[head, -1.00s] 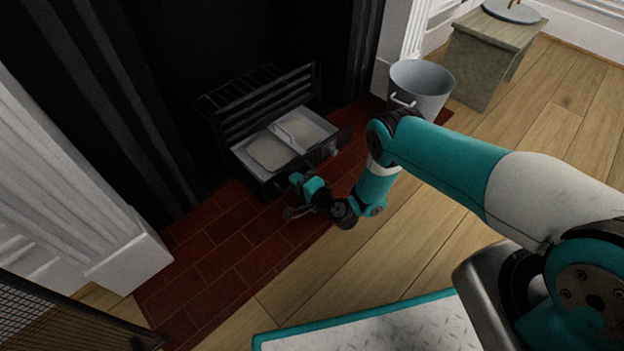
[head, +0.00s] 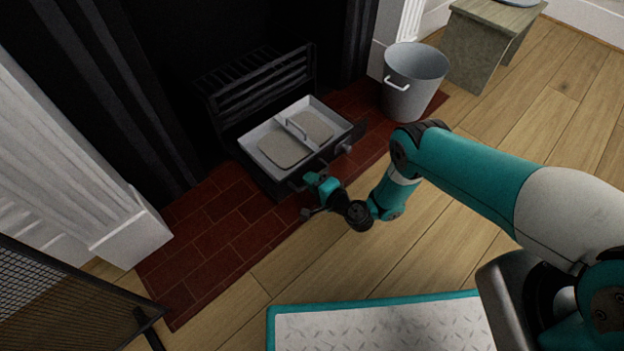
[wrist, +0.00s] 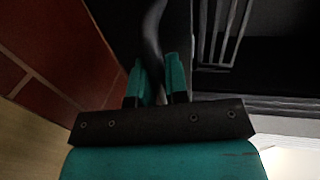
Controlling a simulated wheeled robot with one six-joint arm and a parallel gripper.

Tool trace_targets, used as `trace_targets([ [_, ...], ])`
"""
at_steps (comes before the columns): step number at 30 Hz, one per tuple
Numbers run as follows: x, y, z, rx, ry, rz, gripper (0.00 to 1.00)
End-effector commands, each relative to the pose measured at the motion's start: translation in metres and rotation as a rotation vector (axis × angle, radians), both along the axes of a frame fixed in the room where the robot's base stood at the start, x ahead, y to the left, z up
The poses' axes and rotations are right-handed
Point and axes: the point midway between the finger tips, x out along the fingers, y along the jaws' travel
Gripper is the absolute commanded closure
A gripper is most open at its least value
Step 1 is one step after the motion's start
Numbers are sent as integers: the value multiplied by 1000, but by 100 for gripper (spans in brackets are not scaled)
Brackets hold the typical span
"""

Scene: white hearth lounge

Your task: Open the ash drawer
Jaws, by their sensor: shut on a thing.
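The ash drawer (head: 326,156) stands well out from the black fire grate (head: 262,88) in the head view. In it sits a pale metal pan with a raised bar across its middle and grey ash on both sides. My gripper (head: 308,195) is low in front of the drawer's front. In the wrist view my gripper (wrist: 159,80) is shut on a dark curved handle (wrist: 153,30), which passes between the two teal fingers. The point where the handle joins the drawer is hard to make out.
A grey metal bucket (head: 415,82) stands on the right of the red brick hearth (head: 215,235). A stone-coloured bench (head: 482,45) is beyond it. A mesh screen (head: 60,300) is at the lower left.

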Motion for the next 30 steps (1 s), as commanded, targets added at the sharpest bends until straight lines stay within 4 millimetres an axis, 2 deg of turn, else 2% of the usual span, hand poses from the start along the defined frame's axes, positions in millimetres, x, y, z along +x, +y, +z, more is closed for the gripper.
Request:
trace_targets([
  [1,-4,4,-1,2,7,15,79],
  [3,-3,3,0,2,6,12,62],
  [4,-3,3,0,2,6,11,61],
  [12,-2,0,0,0,3,5,61],
  [16,-7,-5,4,0,5,2,61],
  [30,-70,-55,27,1,5,4,61],
])
